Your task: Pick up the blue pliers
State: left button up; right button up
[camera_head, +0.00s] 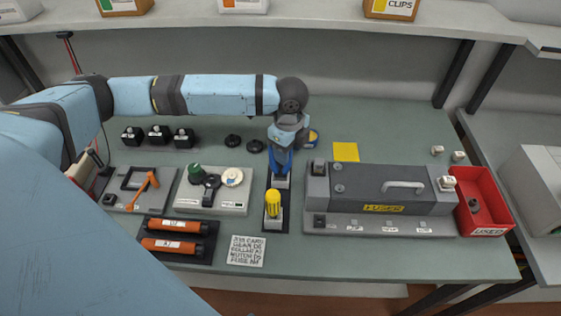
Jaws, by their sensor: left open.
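The blue pliers (279,164) stand upright, handles up, in a grey holder (281,182) on a black mat (268,222). My left gripper (284,145) points down from the end of the light blue arm, right at the top of the pliers' handles. It is open. Its fingertips overlap the handles in this view, so I cannot tell whether they touch. My right gripper is not in view.
A yellow-handled screwdriver (273,203) stands in front of the pliers. A grey fuser unit (385,190) is close on the right, and a grey tray with round parts (214,205) on the left. A red bin (485,215) stands far right.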

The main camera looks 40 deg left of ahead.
pick_arm(q)
jog(key=shift+f, duration=0.1)
jog(key=shift+c, duration=0.3)
grip_shut()
jog(key=shift+r, duration=0.2)
